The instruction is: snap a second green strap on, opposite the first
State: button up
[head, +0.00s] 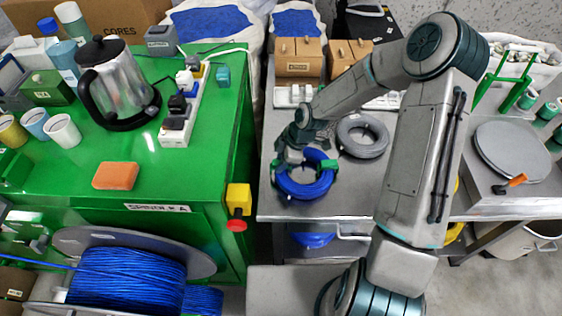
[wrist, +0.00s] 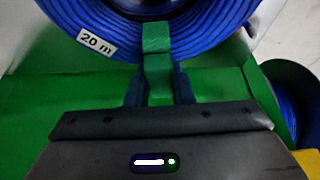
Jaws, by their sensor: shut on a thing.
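The blue cable coil (head: 306,188) lies on the steel table, and its near part fills the top of the wrist view (wrist: 205,38) with a white "20 m" label. A green strap (wrist: 157,72) stands between my gripper's fingers (wrist: 160,92) and overlaps the coil's band. My gripper (head: 294,157) is shut on this strap at the coil's left-back side. I cannot tell whether the strap is closed around the cable. Another green strap (head: 330,163) shows on the coil's right side in the head view.
A grey coil (head: 362,136) lies behind and right of the blue one. The green cabinet (head: 205,185) is left, across a gap. Bare tabletop lies right of the coil.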

jog(key=shift+f, duration=0.25)
jog(key=shift+r, duration=0.1)
jog(key=shift+r, duration=0.1)
jog(key=shift+r+p, duration=0.4)
jog(key=shift+r, duration=0.1)
jog(key=shift+f+b, duration=0.3)
jog(key=shift+f, duration=0.15)
dwell(0.9)
jog(key=o, duration=1.2)
jog(key=shift+c, duration=0.2)
jog(key=shift+r, duration=0.15)
